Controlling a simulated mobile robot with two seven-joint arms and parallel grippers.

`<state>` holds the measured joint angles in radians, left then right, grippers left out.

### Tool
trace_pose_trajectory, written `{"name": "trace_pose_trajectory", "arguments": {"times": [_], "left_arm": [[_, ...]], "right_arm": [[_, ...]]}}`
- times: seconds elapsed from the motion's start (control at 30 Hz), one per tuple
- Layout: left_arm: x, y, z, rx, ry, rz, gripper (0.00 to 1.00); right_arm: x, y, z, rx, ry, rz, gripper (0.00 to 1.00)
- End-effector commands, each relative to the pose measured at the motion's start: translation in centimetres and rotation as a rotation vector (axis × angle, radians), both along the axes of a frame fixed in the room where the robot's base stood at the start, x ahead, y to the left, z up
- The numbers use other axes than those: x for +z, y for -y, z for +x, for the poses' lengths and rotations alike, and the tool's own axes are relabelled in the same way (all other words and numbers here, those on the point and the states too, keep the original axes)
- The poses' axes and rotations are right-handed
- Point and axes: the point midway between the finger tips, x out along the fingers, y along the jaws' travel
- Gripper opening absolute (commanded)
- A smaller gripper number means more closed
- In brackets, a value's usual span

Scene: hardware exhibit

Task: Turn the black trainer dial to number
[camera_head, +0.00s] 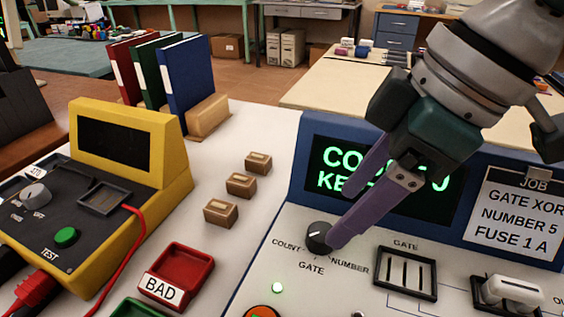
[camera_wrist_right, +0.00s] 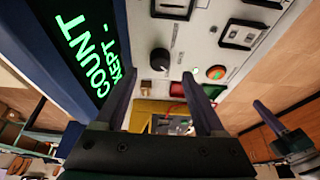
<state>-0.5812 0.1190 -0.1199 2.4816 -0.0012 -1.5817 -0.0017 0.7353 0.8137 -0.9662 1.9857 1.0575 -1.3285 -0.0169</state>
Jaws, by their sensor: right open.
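The black dial (camera_head: 319,237) sits on the white panel of the blue-framed trainer, with COUNT printed to its left, GATE below and NUMBER to its right. A small pale mark shows on its top; I cannot tell surely which label it points to. My right gripper (camera_head: 346,218) is open, reaching down from the upper right. Its near purple fingertip overlaps the dial's right side in the head view. In the right wrist view the dial (camera_wrist_right: 160,59) appears between the two open fingers (camera_wrist_right: 160,78); contact cannot be told.
A green-lit screen (camera_head: 335,165) stands behind the dial, partly covered by my fingers. A red BAD tray (camera_head: 184,268), small brown blocks (camera_head: 240,184) and a yellow tester (camera_head: 150,130) are left.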

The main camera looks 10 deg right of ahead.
Motion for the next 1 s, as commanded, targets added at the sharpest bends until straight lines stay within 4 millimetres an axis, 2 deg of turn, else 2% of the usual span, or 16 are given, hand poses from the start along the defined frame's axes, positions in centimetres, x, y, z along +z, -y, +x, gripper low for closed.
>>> {"name": "trace_pose_trajectory", "arguments": {"times": [0.03, 0.1, 0.23, 0.37, 0.63, 1.0], "left_arm": [[-0.6, 0.0, 0.0, 0.0, 0.0, 0.0, 0.0], [-0.9, 0.0, 0.0, 0.0, 0.001, 0.0, 0.0], [-1.3, 0.0, 0.0, 0.001, 0.001, 0.0, 0.0], [-1.4, 0.0, 0.0, 0.001, 0.001, 0.0, 0.0], [-1.3, 0.0, 0.0, 0.001, 0.001, 0.0, 0.0], [-1.3, 0.0, 0.0, 0.001, 0.001, -0.001, 0.0]], "right_arm": [[-1.2, -0.4, 0.2, 0.0, -0.003, 0.002, 0.71], [-2.3, -0.8, 0.4, 0.0, -0.002, 0.001, 0.71], [-3.8, -1.3, 0.8, 0.0, 0.001, 0.001, 0.71], [-4.5, -1.5, 1.0, 0.001, 0.0, 0.0, 0.71], [-4.6, -1.6, 1.1, 0.001, 0.002, 0.0, 0.71], [-4.5, -1.6, 1.1, 0.001, 0.002, 0.0, 0.3]]}}
